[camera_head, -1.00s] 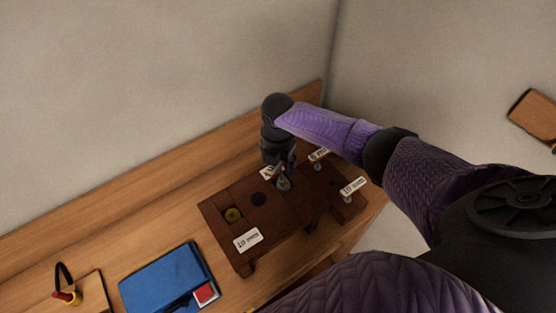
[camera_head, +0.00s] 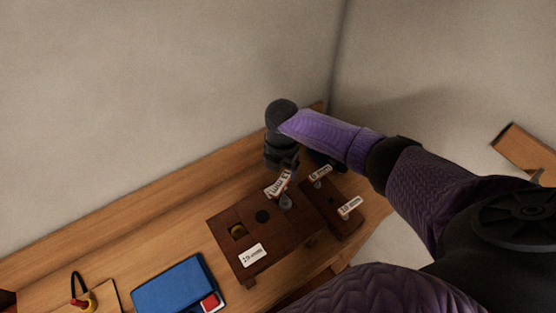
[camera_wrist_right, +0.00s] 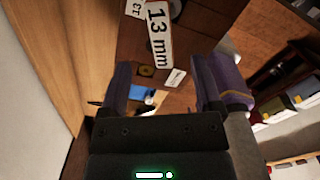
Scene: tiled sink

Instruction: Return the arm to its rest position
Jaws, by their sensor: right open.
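My right arm (camera_head: 330,137) comes in from the right in the head view, purple and black. Its gripper (camera_head: 288,166) points down at the back edge of a dark wooden holder (camera_head: 277,241) with round holes and size labels. In the right wrist view the two fingers (camera_wrist_right: 160,80) stand apart with nothing visible between them. A white "13 mm" label (camera_wrist_right: 158,35) shows just beyond the fingertips. That label also shows in the head view (camera_head: 279,184), near the gripper; I cannot tell whether they touch. My left gripper is not in view.
The holder stands on a wooden bench (camera_head: 150,232) against a wall. Two more labels (camera_head: 350,207) stand on its right part. A blue case (camera_head: 172,285) lies at the front left, with a small board (camera_head: 103,298) beside it. A wooden shelf (camera_head: 525,150) is at the far right.

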